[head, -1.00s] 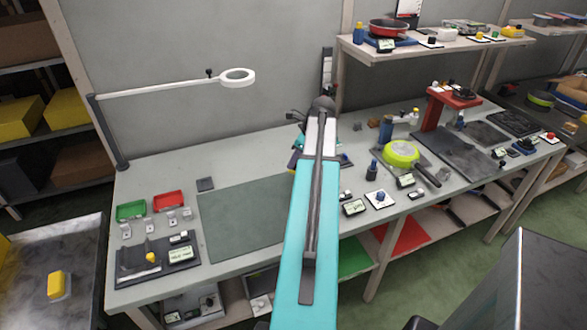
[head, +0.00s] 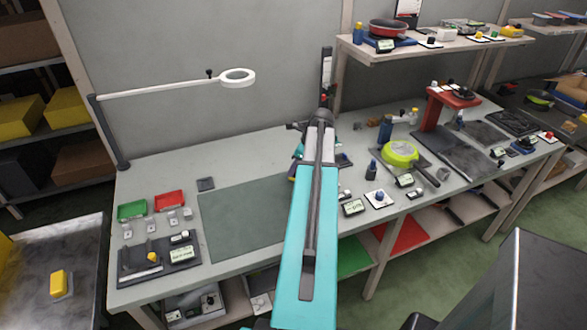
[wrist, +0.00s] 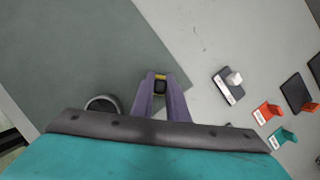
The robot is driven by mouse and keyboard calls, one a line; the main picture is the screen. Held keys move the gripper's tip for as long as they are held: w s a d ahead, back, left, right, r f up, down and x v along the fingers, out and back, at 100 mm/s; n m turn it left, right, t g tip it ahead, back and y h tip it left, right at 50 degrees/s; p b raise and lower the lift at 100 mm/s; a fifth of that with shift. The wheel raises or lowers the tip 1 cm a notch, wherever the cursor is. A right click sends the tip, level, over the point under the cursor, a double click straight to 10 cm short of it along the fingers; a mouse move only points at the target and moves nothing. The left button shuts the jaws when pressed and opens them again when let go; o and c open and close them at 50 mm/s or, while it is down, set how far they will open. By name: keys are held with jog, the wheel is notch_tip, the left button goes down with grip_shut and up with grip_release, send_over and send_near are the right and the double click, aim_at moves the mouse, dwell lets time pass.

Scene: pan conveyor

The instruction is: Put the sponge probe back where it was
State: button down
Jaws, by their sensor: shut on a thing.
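In the wrist view, my gripper (wrist: 160,80) has its purple fingers closed on a small dark and yellow thing (wrist: 160,86), which I take to be the sponge probe. Only its end shows between the fingertips; the rest is hidden. The fingers are over the corner of the dark green mat (wrist: 90,50), beside bare grey bench top. I cannot tell how high the held thing is above the bench. In the head view my own arm covers most of the gripper and the held thing is not clear.
In the wrist view, a dark block with a white knob (wrist: 229,86) stands right of the fingers. Orange (wrist: 267,112) and teal (wrist: 283,138) brackets lie farther right. In the head view, a lime pan (head: 401,153) stands on the bench right of my arm. The mat (head: 240,220) is clear.

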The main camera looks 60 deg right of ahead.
jog(key=c, duration=1.7)
grip_release()
jog(key=shift+c, duration=0.2)
jog(key=shift+r, duration=0.15)
jog(key=b+v, duration=0.2)
jog(key=v, duration=1)
